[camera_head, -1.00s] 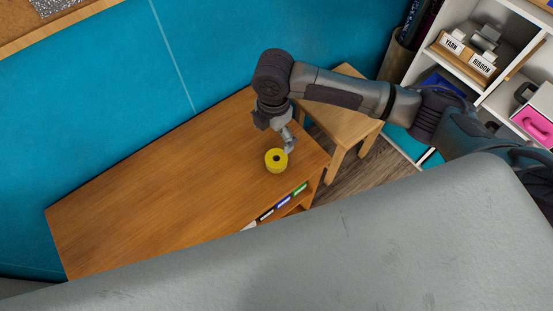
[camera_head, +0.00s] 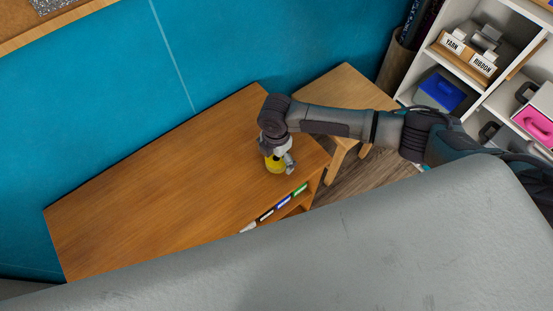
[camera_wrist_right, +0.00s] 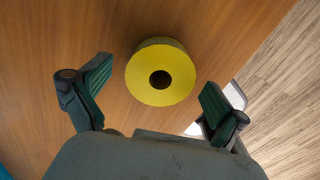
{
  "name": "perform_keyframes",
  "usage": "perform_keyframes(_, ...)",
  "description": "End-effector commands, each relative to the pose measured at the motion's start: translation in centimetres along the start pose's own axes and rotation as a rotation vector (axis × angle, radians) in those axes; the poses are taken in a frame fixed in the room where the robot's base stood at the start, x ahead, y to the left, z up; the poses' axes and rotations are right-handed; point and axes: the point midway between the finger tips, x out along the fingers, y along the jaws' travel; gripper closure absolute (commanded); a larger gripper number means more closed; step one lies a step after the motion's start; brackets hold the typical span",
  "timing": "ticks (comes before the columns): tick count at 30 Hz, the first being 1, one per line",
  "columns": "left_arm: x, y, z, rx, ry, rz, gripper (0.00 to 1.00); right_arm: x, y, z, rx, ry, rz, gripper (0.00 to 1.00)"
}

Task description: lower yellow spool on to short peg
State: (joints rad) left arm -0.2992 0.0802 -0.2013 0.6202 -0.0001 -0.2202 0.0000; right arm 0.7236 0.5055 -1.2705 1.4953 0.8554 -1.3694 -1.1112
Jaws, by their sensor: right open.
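The yellow spool (camera_head: 274,165) stands on the wooden table top near its right end, partly covered by my right gripper in the head view. In the right wrist view the yellow spool (camera_wrist_right: 161,73) shows a round face with a dark centre hole. My right gripper (camera_head: 280,159) is over the spool. In the wrist view its two fingers (camera_wrist_right: 150,92) are spread wide, with the spool a little ahead of and between them, touching neither. The short peg is not seen in any view. My left gripper is not in view.
The wooden table top (camera_head: 150,195) is bare to the left of the spool. Coloured rolls (camera_head: 283,202) sit in the shelf under its front edge. A wooden stool (camera_head: 345,90) stands behind right. White shelves (camera_head: 490,95) hold boxes at the right. A grey surface (camera_head: 300,250) fills the front.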

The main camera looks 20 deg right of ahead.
Motion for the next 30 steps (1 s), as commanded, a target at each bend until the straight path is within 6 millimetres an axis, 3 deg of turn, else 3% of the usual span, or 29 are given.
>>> perform_keyframes(9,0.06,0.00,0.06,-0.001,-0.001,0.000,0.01,0.80,-0.04,-0.01,0.000,-0.001,-0.001,0.01)
perform_keyframes(21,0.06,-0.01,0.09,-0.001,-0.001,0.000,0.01,0.76,-0.03,0.00,0.000,-0.001,0.000,0.65)
perform_keyframes(30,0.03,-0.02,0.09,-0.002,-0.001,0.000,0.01,0.48,0.00,0.02,0.000,0.000,0.000,0.66)
